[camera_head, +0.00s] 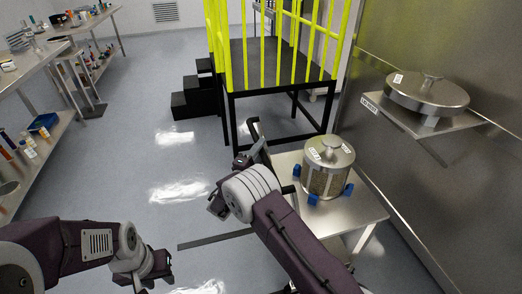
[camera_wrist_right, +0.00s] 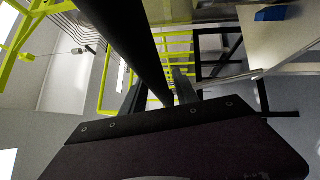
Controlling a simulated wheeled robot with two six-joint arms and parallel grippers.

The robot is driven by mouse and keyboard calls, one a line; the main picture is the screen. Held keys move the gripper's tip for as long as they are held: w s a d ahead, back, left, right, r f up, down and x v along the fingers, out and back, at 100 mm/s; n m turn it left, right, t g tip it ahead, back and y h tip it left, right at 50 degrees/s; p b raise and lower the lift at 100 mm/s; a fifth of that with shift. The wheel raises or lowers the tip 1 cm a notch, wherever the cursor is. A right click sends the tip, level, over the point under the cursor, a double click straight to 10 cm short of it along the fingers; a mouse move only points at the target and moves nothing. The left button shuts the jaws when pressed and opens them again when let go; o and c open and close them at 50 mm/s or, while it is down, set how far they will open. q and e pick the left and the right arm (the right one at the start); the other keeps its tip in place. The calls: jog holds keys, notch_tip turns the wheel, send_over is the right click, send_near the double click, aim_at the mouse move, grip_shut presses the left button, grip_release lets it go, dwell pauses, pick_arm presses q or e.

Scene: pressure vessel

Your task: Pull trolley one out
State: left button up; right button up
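A steel trolley (camera_head: 362,207) stands at the right of the head view, with a lidded metal vessel (camera_head: 326,172) on blue blocks on its top. A black handle (camera_head: 257,133) runs along its left side. My right gripper (camera_head: 243,161) is beside this handle. In the right wrist view a dark bar (camera_wrist_right: 142,45), seemingly the handle, reaches down between the two fingers (camera_wrist_right: 160,92). The fingers are apart, with a gap on the left; contact cannot be told. My left gripper (camera_head: 152,276) is low at the bottom left, open and empty, away from the trolley.
A black platform with yellow rails (camera_head: 277,64) and black steps (camera_head: 192,100) stands behind the trolley. A steel wall with a shelf (camera_head: 419,119) holding a round lid is on the right. Shelved benches (camera_head: 40,150) line the left. The floor between is clear.

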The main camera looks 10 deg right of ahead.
grip_shut()
jog(key=shift+f, duration=0.1)
dwell(1.1)
